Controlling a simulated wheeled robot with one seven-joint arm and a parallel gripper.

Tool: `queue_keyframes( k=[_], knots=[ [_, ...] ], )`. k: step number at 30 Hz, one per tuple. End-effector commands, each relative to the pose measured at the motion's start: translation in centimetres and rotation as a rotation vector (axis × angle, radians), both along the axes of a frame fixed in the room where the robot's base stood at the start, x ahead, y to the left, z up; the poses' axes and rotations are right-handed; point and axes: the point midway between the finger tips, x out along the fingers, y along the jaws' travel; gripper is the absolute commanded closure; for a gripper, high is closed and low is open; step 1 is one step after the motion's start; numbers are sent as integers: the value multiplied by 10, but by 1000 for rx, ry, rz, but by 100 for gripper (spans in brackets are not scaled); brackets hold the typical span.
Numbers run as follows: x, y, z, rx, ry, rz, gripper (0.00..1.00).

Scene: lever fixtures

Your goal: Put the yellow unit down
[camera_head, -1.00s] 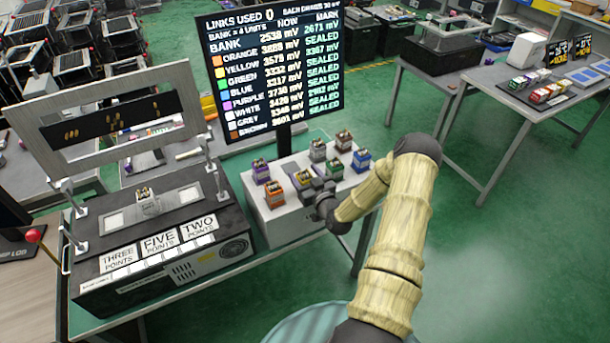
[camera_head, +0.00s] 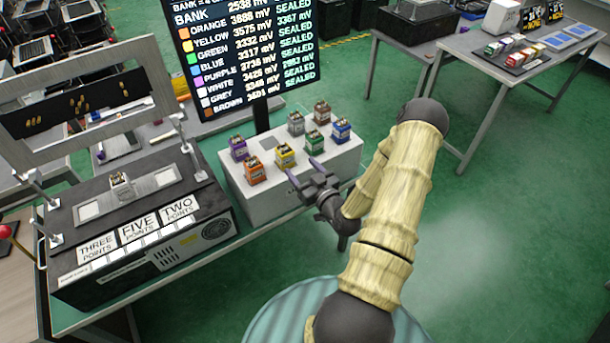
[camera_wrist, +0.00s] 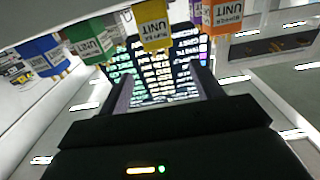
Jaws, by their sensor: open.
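The yellow unit (camera_head: 285,155) stands upright on the white block (camera_head: 262,204), between the orange unit (camera_head: 254,171) and the green unit (camera_head: 314,143). My gripper (camera_head: 304,171) is open and empty, just in front of the yellow unit and apart from it. In the wrist view the yellow unit (camera_wrist: 152,24) appears at the top, beyond and between the two spread fingers (camera_wrist: 160,88), with nothing between them.
On the white block also stand the purple unit (camera_head: 238,148), grey unit (camera_head: 296,123), brown unit (camera_head: 322,112) and blue unit (camera_head: 341,130). One slot (camera_head: 266,142) looks empty. The black fixture (camera_head: 150,240) holds a white unit (camera_head: 121,186). A readout screen (camera_head: 245,50) stands behind.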

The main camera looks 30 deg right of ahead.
Motion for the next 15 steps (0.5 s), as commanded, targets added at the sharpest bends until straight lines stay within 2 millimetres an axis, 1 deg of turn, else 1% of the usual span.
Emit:
queue_keyframes(
  k=[1, 4, 15],
  knots=[
    [-5, -1, -1, 0, 0, -1, 35],
    [-10, 0, 0, 1, -1, -1, 35],
    [-10, 0, 1, 1, -1, -1, 35]
  ],
)
